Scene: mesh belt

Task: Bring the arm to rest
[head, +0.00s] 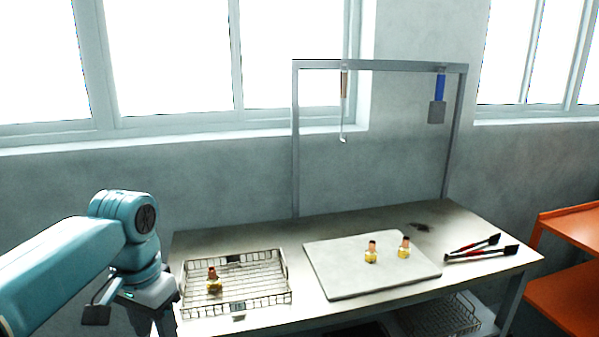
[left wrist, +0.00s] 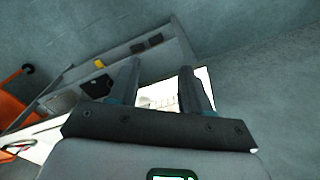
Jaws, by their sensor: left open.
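My left arm comes in from the left edge of the head view, to the left of the table. My left gripper shows in the left wrist view (left wrist: 160,88), with its two fingers spread apart and nothing visible held between them. In the head view its fingers cannot be made out clearly. My right gripper is in neither view.
A metal frame (head: 296,140) holds hanging tools. An orange shelf (head: 570,222) stands right.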

